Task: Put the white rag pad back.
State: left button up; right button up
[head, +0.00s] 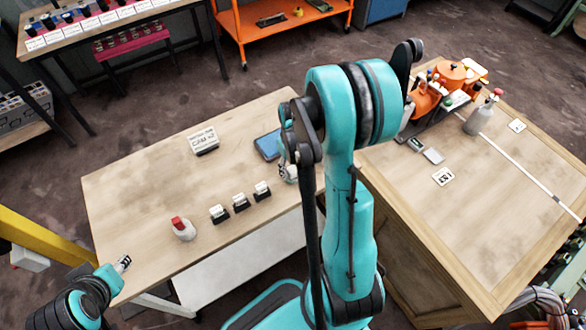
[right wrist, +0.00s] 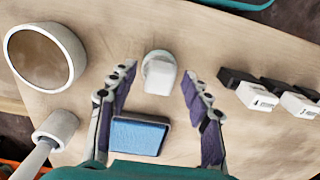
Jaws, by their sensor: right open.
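In the right wrist view a small white block-like thing (right wrist: 160,76) with a rounded grey-white part stands ahead of and between my fingertips, touching neither. It may be the white rag pad; I cannot tell for sure. My right gripper (right wrist: 156,82) is open and empty over the light wood table. In the head view the right gripper (head: 288,165) is partly hidden by my own arm. A blue pad in a dark frame (right wrist: 140,136) lies below the fingers; it also shows in the head view (head: 267,145). My left gripper (head: 122,263) is near the table's left front edge, too small to judge.
The table (head: 140,195) holds a red-capped bottle (head: 183,230), several black holders with white cards (head: 241,203) and a white labelled box (head: 203,141). A second table (head: 480,200) at right bears orange equipment (head: 428,98). A large white ring (right wrist: 78,50) is at wrist-view left.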

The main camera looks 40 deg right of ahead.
aim_at(293, 170)
notch_tip(293, 170, up, 10)
jog(key=r+p, duration=0.1)
jog(key=p, duration=0.2)
jog(key=s+a+r+t, duration=0.2)
jog(key=a+r, duration=0.3)
jog(key=a, duration=0.3)
jog(key=s+a+r+n+t, duration=0.1)
jog(key=s+a+r+t, duration=0.2)
jog(key=a, duration=0.6)
notch_tip(293, 170, up, 3)
jog(key=shift+s+r+t, duration=0.1)
jog(key=shift+s+t, duration=0.15)
jog(key=shift+t, duration=0.95)
